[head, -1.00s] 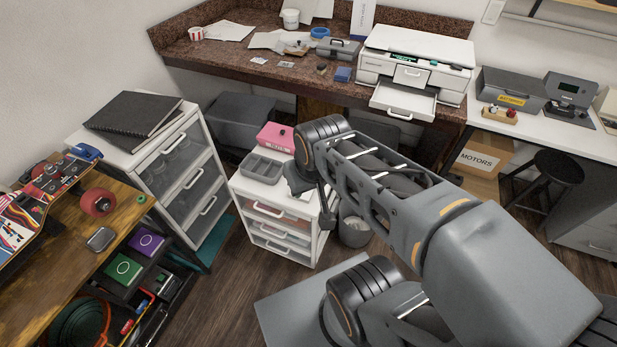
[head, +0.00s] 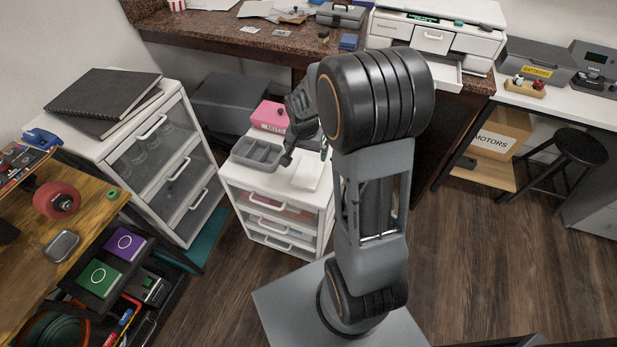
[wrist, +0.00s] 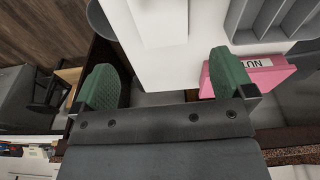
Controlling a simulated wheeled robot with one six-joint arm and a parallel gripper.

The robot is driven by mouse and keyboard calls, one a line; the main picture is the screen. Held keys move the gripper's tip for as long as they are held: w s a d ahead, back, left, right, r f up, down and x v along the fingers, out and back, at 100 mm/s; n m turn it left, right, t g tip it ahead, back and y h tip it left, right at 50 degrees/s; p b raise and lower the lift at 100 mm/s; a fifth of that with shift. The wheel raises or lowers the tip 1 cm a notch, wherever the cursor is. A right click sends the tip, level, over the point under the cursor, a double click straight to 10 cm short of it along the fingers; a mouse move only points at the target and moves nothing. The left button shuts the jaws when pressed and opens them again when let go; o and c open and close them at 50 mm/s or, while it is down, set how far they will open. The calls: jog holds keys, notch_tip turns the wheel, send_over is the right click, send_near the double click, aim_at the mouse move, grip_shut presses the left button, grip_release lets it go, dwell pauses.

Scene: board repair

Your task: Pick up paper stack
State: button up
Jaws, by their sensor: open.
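The white paper stack (head: 309,171) lies on the right part of the small white drawer cabinet's top (head: 272,186). In the wrist view the paper stack (wrist: 158,20) is at the top middle, beyond my fingers and cut by the frame edge. My gripper (head: 304,150) hangs over the back of the cabinet, close to the stack's rear end. In the wrist view its green finger pads (wrist: 165,78) are wide apart with nothing between them. I cannot tell the exact height of the fingers over the cabinet top.
A grey divided tray (head: 257,153) sits left of the stack, and a pink nuts box (head: 270,116) behind it; it also shows in the wrist view (wrist: 262,76). A taller white cabinet (head: 155,160) stands left, a printer (head: 436,42) on the rear counter.

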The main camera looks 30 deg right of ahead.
aim_at(309, 172)
jog(key=f, duration=0.4)
jog(key=w+d+f+b, duration=0.1)
jog(key=f, duration=0.7)
jog(key=shift+w+d+f+b, duration=0.15)
jog(key=shift+w+b, duration=0.05)
jog(key=shift+b, duration=0.15)
jog(key=c, duration=0.7)
